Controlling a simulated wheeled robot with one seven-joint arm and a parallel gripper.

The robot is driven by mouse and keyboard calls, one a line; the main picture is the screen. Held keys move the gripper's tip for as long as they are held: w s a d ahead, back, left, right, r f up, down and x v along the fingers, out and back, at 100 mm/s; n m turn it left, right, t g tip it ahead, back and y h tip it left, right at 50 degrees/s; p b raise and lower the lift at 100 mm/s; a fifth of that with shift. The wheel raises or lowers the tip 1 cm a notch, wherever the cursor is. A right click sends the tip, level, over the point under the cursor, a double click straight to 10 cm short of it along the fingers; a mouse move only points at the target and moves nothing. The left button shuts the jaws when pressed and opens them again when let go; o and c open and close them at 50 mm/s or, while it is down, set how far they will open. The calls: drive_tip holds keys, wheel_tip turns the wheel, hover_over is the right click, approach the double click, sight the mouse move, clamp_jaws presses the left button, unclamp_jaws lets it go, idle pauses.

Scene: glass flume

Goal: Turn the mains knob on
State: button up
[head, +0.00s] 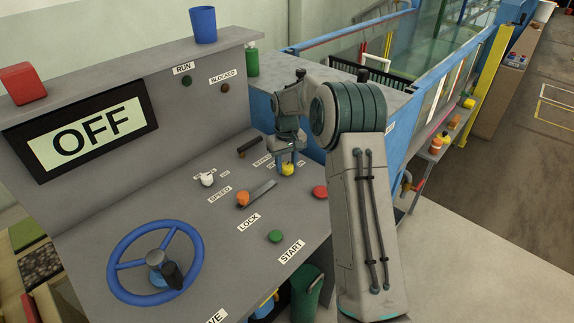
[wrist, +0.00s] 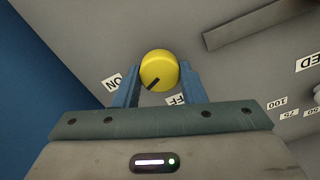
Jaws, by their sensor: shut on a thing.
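The yellow mains knob (wrist: 159,68) sits between the blue fingertips of my gripper (wrist: 158,82) in the wrist view. My gripper is shut on it, one finger on each side. The knob's black mark points to the lower left, between the ON label (wrist: 113,83) and the OFF label (wrist: 177,100), which a finger partly hides. In the head view the knob (head: 288,170) shows just below my gripper (head: 287,163) on the grey console. The display (head: 87,134) reads OFF.
On the console (head: 230,230) are a white knob (head: 207,179), an orange-ended LOCK lever (head: 243,199), a red button (head: 320,191), a green START button (head: 275,236) and a blue handwheel (head: 120,247). A dark bar (head: 249,147) lies left of my gripper.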

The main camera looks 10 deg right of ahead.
sight(287, 165)
drive_tip(key=shift+w+r+m, duration=0.1)
drive_tip(key=shift+w+m, duration=0.05)
drive_tip(key=shift+m, duration=2.05)
drive_tip(key=shift+b, duration=0.3)
drive_tip(key=o, duration=1)
wheel_tip(287, 165, up, 14)
